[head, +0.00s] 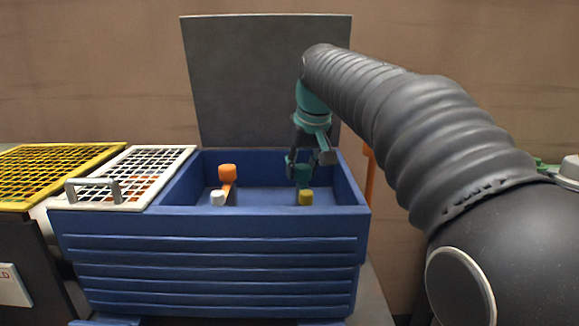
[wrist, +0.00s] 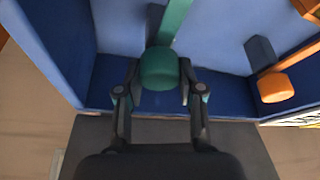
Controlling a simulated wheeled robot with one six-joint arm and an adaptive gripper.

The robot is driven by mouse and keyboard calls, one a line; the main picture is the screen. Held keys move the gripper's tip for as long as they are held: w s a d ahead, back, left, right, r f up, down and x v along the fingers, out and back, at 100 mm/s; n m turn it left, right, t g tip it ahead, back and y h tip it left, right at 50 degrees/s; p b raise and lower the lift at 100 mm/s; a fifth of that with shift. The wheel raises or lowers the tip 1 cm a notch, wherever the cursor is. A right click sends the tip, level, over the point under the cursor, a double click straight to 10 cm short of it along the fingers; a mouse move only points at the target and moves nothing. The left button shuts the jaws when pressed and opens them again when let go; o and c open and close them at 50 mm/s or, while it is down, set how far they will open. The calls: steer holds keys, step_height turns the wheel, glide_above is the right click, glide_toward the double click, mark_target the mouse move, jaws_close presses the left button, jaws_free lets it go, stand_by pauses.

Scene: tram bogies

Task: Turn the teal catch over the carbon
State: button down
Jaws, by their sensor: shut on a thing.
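The teal catch (wrist: 160,69) is inside the blue box, a round knob on a flat teal bar in the wrist view. In the head view, the catch (head: 302,174) shows small below my gripper, toward the right of the box. My gripper (head: 309,157) reaches down from above, and its two fingers close on either side of the knob. In the wrist view, my gripper (wrist: 158,80) is shut on it. A dark block (wrist: 155,18) lies beside the teal bar, partly hidden by it; I cannot tell if it is the carbon.
The blue box (head: 210,262) has high walls, with a grey raised lid (head: 260,85) behind. An orange catch (head: 227,173) stands left inside. A white knob (head: 217,198) and a yellow knob (head: 306,198) are near the front wall. A white grid (head: 135,170) lies left.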

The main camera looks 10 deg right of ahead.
stand_by(0.4)
steer(key=c, duration=0.7)
jaws_free()
steer(key=v, duration=1.2)
